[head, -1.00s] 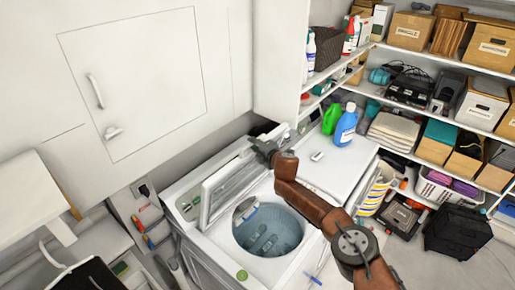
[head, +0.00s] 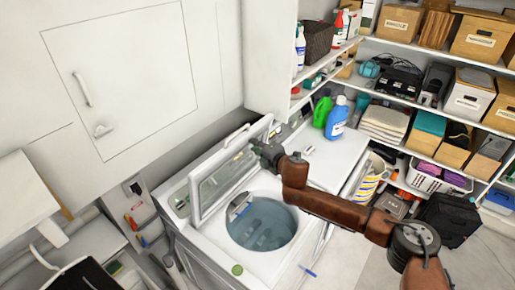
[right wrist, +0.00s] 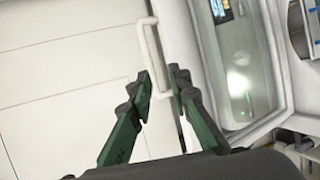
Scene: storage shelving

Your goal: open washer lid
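The white washer (head: 215,258) stands in the middle of the head view. Its lid (head: 205,203), with a glass window, is raised and leans up at the back, so the round drum opening (head: 262,225) is uncovered. My right gripper (head: 259,149) is in front of the upper part of the lid. The lid window (right wrist: 240,70) shows to the right. My left gripper is not in view.
A white wall cabinet (head: 145,75) is behind the washer. A blue bottle (head: 337,120) and a green bottle (head: 322,108) stand at the back of the neighbouring white top (head: 325,155). Loaded shelves fill the right. A striped basket (head: 368,185) stands on the floor.

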